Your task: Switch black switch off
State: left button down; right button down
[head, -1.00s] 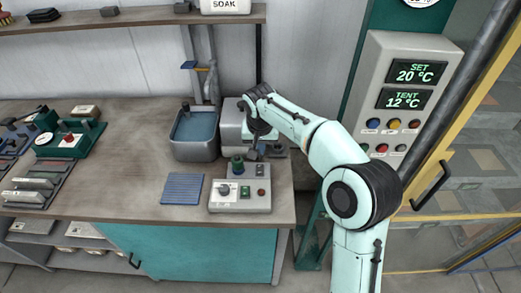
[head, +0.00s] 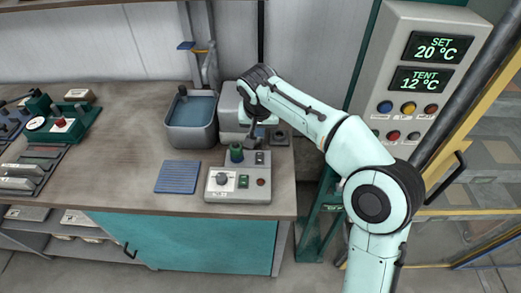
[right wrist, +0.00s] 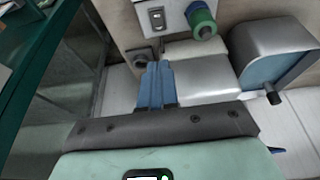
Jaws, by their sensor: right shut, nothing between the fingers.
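A small grey control box (head: 238,196) sits near the front right of the bench. It has a white dial (head: 222,180) on its front part. A small black switch (head: 259,158) is on its rear part, right of a green knob (head: 236,152). The right wrist view shows the switch (right wrist: 157,18) on a light plate and the knob (right wrist: 202,20) beside it. My right gripper (right wrist: 156,66) is shut and empty, its fingertips pointing toward the switch with a gap between. In the head view it hangs just behind the box, partly hidden by my wrist.
A water basin (head: 192,138) stands left of a grey machine (head: 229,103) behind the box. A blue ribbed mat (head: 178,177) lies left of the box. A tall display panel (head: 418,60) stands at the right. Bare bench lies left of the mat.

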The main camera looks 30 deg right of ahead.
send_near(261, 154)
jog(key=x, duration=0.5)
jog(key=shift+w+b, duration=0.2)
jog(key=shift+b, duration=0.1)
jog(key=shift+x, duration=0.8)
jog(key=shift+s, duration=0.15)
